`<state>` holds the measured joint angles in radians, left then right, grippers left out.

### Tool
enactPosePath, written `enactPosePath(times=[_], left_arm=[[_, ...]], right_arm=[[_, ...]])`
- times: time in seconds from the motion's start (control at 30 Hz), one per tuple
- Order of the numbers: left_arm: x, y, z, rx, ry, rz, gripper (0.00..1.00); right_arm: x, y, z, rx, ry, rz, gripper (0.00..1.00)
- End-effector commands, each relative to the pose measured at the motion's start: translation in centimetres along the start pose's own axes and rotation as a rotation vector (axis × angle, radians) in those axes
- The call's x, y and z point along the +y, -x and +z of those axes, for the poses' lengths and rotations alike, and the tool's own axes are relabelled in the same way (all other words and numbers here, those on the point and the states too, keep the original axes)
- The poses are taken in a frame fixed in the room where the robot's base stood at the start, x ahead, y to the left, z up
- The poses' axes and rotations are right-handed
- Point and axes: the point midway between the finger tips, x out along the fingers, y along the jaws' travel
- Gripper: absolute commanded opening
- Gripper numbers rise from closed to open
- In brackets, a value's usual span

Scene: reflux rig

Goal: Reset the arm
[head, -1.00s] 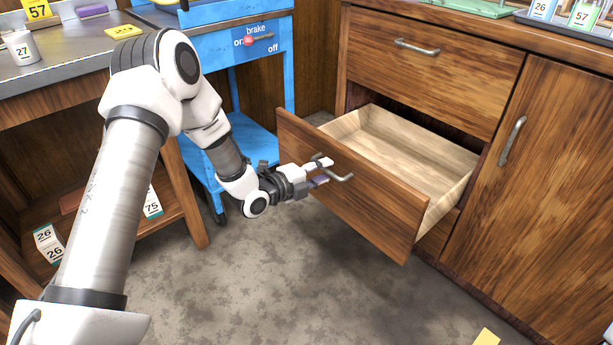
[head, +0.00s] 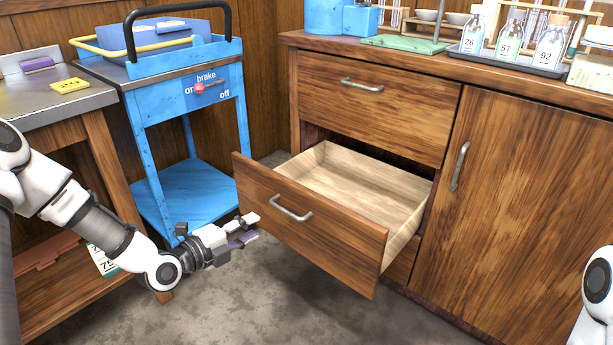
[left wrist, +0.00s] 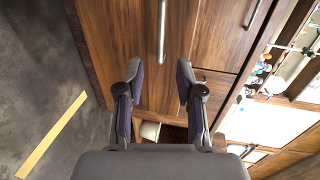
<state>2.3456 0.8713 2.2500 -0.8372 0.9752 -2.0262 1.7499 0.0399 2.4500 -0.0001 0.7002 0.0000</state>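My left gripper (head: 248,228) is in front of the open lower drawer (head: 310,225), to the left of its metal handle (head: 290,210) and apart from it. In the left wrist view its two fingers (left wrist: 158,92) are spread with nothing between them, and the drawer's handle (left wrist: 162,32) stands beyond their tips. The drawer is pulled well out and its visible inside is empty. My right gripper is not in view; only a white piece of my right arm shows at the right edge of the head view.
A blue cart (head: 185,110) with a brake switch stands behind the left arm, beside a wooden bench (head: 100,150). The cabinet's upper drawer (head: 375,100) and right door (head: 530,190) are shut. Bottles (head: 508,35) stand on a tray on top. Grey floor (head: 260,300) is clear.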

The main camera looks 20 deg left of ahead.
Motion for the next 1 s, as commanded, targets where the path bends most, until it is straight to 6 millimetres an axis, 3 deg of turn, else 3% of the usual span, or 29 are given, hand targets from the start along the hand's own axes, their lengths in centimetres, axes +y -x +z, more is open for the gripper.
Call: enactPosePath(times=[0.13, 0.27, 0.37, 0.43, 0.53, 0.6, 0.73, 1.0], left_arm=[[0.8, 0.1, -0.1, 0.002, 0.004, 0.017, 0.36], [5.8, -0.3, -3.4, 0.083, -0.039, 0.151, 0.36], [12.4, 0.4, -8.3, 0.173, -0.06, 0.359, 0.36], [17.7, 2.3, -11.8, 0.186, 0.042, 0.553, 0.36], [24.5, 6.8, -16.0, 0.073, 0.317, 0.858, 0.36], [28.0, 10.6, -18.0, -0.116, 0.55, 1.04, 0.36], [30.5, 15.2, -18.9, -0.521, 0.907, 1.16, 0.36], [31.1, 18.7, -17.7, -1.194, 1.472, 0.967, 0.36]], right_arm=[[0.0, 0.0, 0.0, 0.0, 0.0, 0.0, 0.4], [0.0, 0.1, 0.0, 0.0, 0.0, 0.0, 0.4], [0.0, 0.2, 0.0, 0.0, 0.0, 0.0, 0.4], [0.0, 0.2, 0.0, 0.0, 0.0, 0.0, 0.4], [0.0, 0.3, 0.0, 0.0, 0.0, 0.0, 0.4], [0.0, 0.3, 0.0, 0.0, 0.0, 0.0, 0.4], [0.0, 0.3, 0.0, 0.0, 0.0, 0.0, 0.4], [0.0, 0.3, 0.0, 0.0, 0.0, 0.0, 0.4]])
